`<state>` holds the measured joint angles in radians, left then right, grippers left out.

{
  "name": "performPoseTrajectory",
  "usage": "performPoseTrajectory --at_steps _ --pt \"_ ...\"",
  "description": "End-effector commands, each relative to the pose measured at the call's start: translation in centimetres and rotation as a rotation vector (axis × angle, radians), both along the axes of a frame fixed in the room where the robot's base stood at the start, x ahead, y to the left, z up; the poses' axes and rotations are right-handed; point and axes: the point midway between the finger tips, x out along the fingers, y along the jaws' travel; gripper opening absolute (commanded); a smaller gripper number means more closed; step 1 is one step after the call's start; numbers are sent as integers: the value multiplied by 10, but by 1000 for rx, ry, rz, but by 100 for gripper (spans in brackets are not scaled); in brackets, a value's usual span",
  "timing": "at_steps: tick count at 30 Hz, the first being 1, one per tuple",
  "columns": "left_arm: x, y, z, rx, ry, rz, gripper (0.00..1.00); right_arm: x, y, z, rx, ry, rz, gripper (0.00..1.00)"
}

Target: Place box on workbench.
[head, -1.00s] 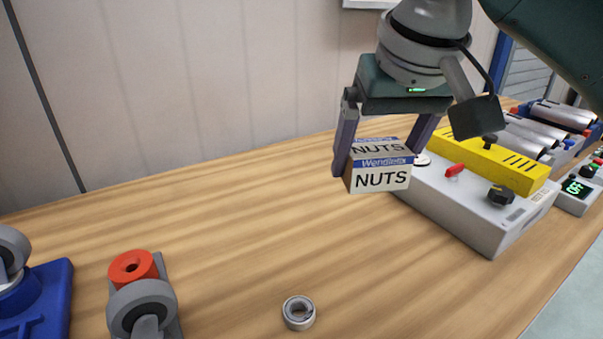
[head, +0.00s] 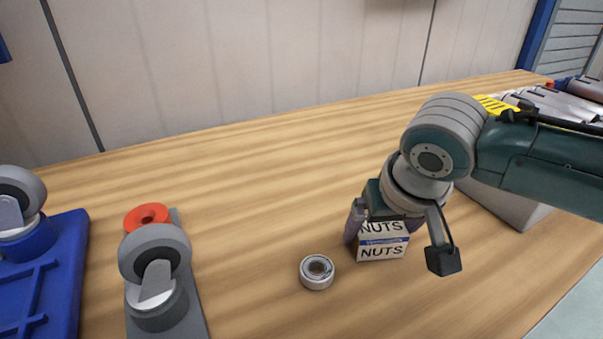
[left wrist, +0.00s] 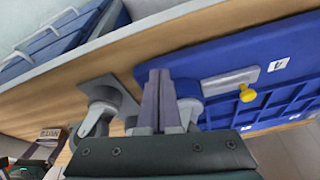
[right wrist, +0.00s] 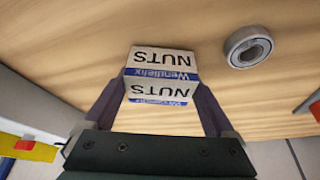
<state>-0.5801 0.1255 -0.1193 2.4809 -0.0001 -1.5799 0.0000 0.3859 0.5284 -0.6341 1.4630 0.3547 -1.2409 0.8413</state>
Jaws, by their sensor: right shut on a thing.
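The small white and blue box marked NUTS (head: 382,248) is between the fingers of my right gripper (head: 380,228), low over the wooden workbench (head: 255,220). I cannot tell whether its bottom touches the wood. In the right wrist view both fingers press the sides of the box (right wrist: 158,78), with two labelled faces showing. My left gripper (left wrist: 160,100) shows only in the left wrist view. Its fingers are together with nothing seen between them, near a caster and a blue part.
A metal bearing ring (head: 317,271) lies just left of the box. A grey and yellow device is at the right, partly behind my arm. The bench's middle back is clear.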

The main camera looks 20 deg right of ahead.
Motion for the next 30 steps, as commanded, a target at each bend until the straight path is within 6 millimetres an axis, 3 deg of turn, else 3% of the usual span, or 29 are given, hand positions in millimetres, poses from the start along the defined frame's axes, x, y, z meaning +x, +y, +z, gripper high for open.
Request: performPoseTrajectory --at_steps 12,13,15,23,30 --pt "0 -2 -3 -9 0 4 0 1 0 -8 0 -2 0 14" --pt "0 -3 -3 -9 0 5 0 0 0 -8 1 -1 0 92" --pt "0 -3 -2 -10 1 6 0 0 0 -7 1 -1 0 100" --pt "0 -3 -2 -10 1 6 0 0 0 -6 0 -1 0 100" --pt "0 -2 14 -9 1 5 0 -10 4 26 0 -2 3 100"
